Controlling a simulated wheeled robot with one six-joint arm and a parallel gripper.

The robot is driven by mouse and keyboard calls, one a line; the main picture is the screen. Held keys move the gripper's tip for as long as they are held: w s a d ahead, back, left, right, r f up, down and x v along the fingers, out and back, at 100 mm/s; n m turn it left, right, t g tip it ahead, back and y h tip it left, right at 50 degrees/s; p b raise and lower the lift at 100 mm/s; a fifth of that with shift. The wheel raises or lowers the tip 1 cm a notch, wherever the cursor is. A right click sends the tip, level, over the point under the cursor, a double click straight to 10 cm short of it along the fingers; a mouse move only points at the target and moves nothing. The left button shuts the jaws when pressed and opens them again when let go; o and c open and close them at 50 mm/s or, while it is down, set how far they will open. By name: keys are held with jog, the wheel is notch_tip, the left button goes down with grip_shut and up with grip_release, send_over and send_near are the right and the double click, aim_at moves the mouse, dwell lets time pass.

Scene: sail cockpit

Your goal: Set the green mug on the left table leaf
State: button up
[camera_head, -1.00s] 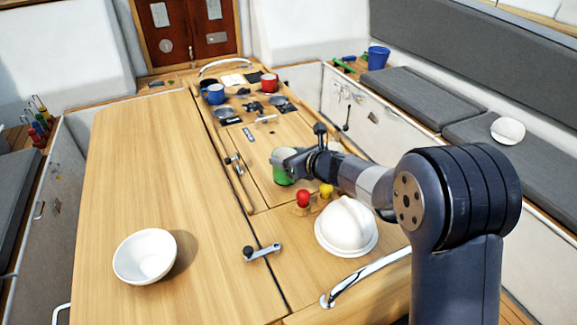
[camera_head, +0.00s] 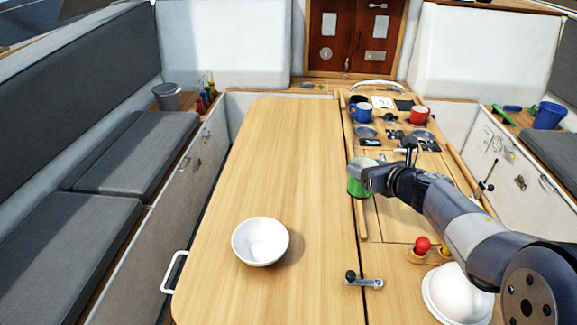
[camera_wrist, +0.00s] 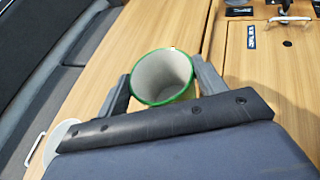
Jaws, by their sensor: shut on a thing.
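The green mug (camera_head: 359,184) is held in my gripper (camera_head: 368,180) near the seam between the left table leaf (camera_head: 285,165) and the middle of the table. In the wrist view the mug (camera_wrist: 162,78) shows its pale inside and green rim, between the two fingers of my gripper (camera_wrist: 165,85). The mug is roughly upright. I cannot tell how high it is above the wood. The left leaf is a long, pale wooden board, bare except for a white bowl (camera_head: 260,242) near its front; part of the bowl also shows in the wrist view (camera_wrist: 60,138).
A latch (camera_head: 364,281) sits at the seam near the front. A white domed thing (camera_head: 457,295), a red knob (camera_head: 423,245), a blue mug (camera_head: 361,113) and a red mug (camera_head: 420,115) are on the middle part. The left leaf is free behind the bowl.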

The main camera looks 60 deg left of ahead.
jog(key=s+a+n+g+p, duration=0.1)
jog(key=s+a+n+g, duration=0.15)
jog(key=s+a, duration=0.9)
jog(key=shift+g+y, duration=0.25)
jog(key=shift+y, duration=0.05)
jog(key=shift+s+d+f+b, duration=0.2)
jog(key=shift+s+f, duration=0.25)
jog(key=shift+f, duration=1.15)
jog(key=shift+s+d+f+b, duration=0.2)
jog(key=shift+s+f, duration=0.25)
jog(key=shift+f, duration=1.2)
jog(key=shift+s+d+f+b, duration=0.2)
jog(key=shift+s+f, duration=0.25)
jog(key=shift+f, duration=1.15)
jog(key=shift+f, duration=0.15)
jog(key=o, duration=1.3)
